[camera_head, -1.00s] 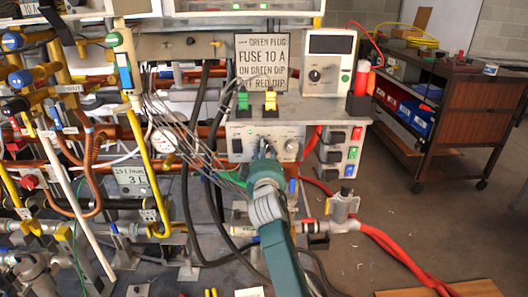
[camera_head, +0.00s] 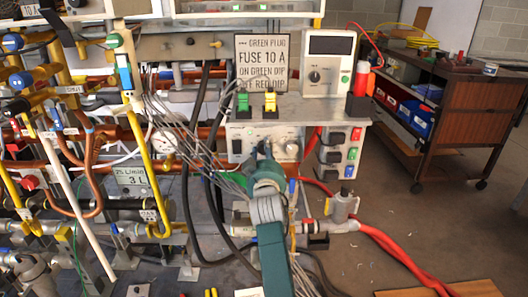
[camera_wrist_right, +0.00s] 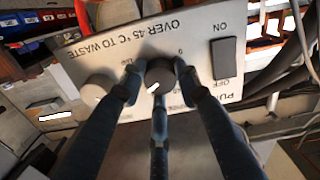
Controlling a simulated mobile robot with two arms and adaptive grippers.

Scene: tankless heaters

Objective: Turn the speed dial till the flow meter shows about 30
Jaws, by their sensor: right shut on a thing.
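The speed dial (camera_wrist_right: 160,73) is a black knob with a white pointer mark, on a pale control panel (camera_wrist_right: 190,40). In the right wrist view, the fingers of my right gripper (camera_wrist_right: 158,84) close around it, and the mark points to the lower left of that picture. In the head view my right gripper (camera_head: 264,152) reaches the panel front and mostly hides the dial. A small white display (camera_head: 130,180) marked L/min hangs among the pipes at left. It seems to show a 3, but its figures are too small to read surely. My left gripper is out of view.
A black ON/OFF switch (camera_wrist_right: 224,58) and a pale knob (camera_wrist_right: 97,88) flank the dial. Grey cables (camera_head: 180,115) run close on the left of my right gripper. Green and yellow plugs (camera_head: 270,104) stand on the panel top. A brown cart (camera_head: 460,110) stands at right.

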